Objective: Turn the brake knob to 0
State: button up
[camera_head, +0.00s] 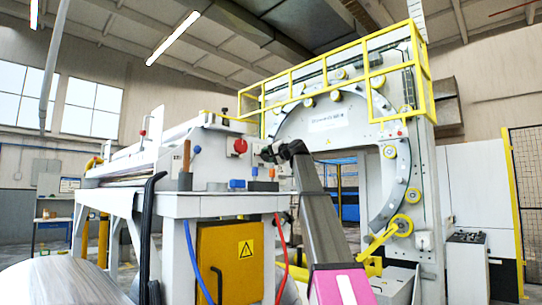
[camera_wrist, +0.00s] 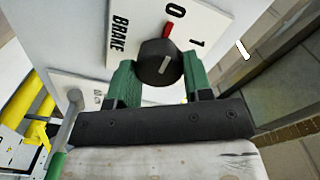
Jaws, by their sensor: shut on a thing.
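The brake knob (camera_wrist: 158,64) is black and round, with a pale line on its face. It sits on a white plate (camera_wrist: 143,25) marked BRAKE, 0 and 1 in the wrist view. A red mark shows at the knob's edge, on the side toward the 0. My gripper (camera_wrist: 160,76) has its green fingers on both sides of the knob and is shut on it. In the head view, my gripper (camera_head: 268,153) is at the machine's upper right end; the knob cannot be made out there.
A red round switch (camera_head: 240,146) and an upright lever with a brown grip (camera_head: 185,180) stand left of my gripper. Small blue and orange items lie on the machine's ledge below. A large ring-shaped wrapper (camera_head: 398,180) with yellow rails stands behind on the right.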

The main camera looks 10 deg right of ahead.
jog(key=o, duration=0.9)
jog(key=shift+o, duration=0.2)
jog(key=v, duration=1.2)
jog(key=shift+s, duration=0.2)
jog(key=shift+d, duration=0.15)
